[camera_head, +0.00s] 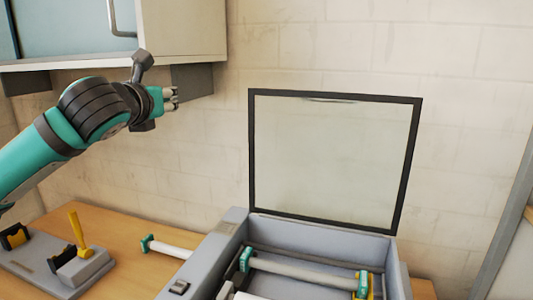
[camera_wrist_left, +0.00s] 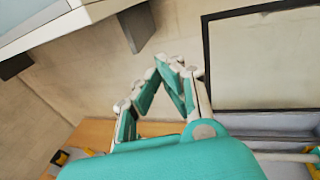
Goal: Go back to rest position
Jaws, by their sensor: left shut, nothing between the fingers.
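My left gripper (camera_head: 171,98) is raised in the air at the upper left of the head view, below the wall cabinet and left of the laminator's lid. It is shut and empty. Its teal fingers (camera_wrist_left: 168,66) also show close together in the left wrist view. The roll laminator (camera_head: 233,222) stands on the table with its black-framed clear lid (camera_head: 334,158) open and upright. A pale roller with teal ends (camera_head: 300,271) lies inside it. My right gripper is not in view.
A wall cabinet (camera_head: 183,31) with a metal handle hangs close above my left gripper. On the wooden table (camera_head: 130,229) are a loose roller (camera_head: 170,248) and a grey base with a yellow lever (camera_head: 82,266). A grey post (camera_head: 507,225) stands at the right edge.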

